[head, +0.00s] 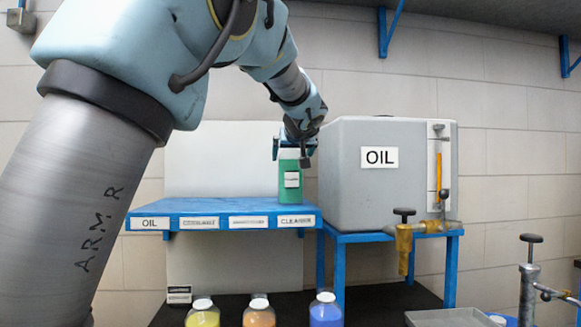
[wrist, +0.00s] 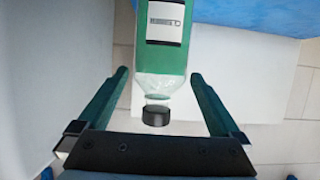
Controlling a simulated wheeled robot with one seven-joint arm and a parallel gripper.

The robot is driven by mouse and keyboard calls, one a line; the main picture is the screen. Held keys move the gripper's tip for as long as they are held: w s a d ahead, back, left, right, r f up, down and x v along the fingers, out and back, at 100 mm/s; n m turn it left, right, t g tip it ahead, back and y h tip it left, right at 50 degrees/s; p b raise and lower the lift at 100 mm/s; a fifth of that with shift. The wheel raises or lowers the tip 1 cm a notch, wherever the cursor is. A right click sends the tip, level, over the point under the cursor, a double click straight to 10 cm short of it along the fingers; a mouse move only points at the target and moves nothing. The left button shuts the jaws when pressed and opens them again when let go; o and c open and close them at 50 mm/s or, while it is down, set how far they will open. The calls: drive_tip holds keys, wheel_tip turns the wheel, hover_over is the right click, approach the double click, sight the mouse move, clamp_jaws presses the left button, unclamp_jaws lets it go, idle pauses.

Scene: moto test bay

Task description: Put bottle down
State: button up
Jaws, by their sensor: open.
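A green bottle (head: 291,181) with a white label and a clear neck stands upright at the right end of the blue shelf (head: 195,207), above the label that reads CLEANER. My gripper (head: 290,152) is at the bottle's upper part, and my wrist hides its top in the head view. In the wrist view the bottle (wrist: 164,55) shows its label and black cap. My gripper's two fingers (wrist: 158,76) are open, one on each side of the bottle, with visible gaps between them and it.
A grey OIL tank (head: 345,190) stands on a blue stand close to the right of the bottle, with a brass tap (head: 404,238) at its front. Yellow (head: 203,315), orange (head: 259,315) and blue (head: 325,313) bottles stand below the shelf. The shelf's left and middle are clear.

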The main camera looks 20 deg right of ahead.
drive_tip(key=b+v, duration=0.3)
drive_tip(key=v, duration=0.5)
drive_tip(key=shift+s, duration=0.1)
